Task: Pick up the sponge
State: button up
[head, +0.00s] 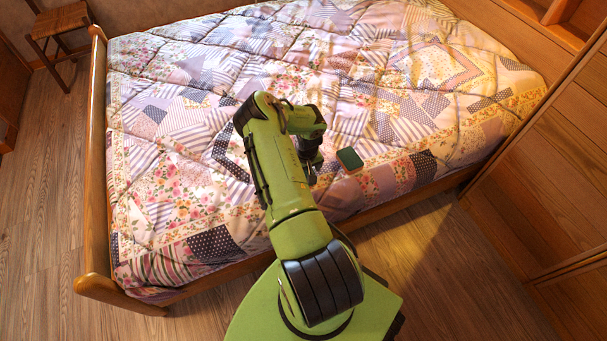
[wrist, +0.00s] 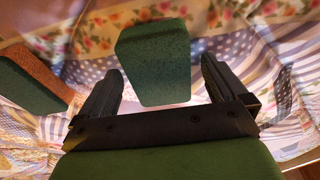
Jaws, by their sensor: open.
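A dark green sponge (head: 350,160) with a tan edge lies on the quilt near the bed's front side, just right of my gripper (head: 311,165). In the wrist view, a dark green block (wrist: 153,62) shows beyond and between the two fingers of my gripper (wrist: 162,68), with no visible contact. A second green block (wrist: 28,82) with an orange-brown side lies further left, outside the fingers. I cannot tell which of the two is the sponge seen from the head. My gripper is open and empty above the bed; its fingertips are hard to see in the head view.
The bed (head: 190,130) has a patchwork quilt and a wooden frame (head: 96,120). Wooden cabinets (head: 550,180) stand close on the right. A chair (head: 60,35) stands at the far left. The quilt left of my arm is clear.

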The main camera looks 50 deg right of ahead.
jog(key=c, duration=1.1)
jog(key=shift+r, duration=0.15)
notch_tip(320, 180, up, 10)
jog(key=p, duration=0.3)
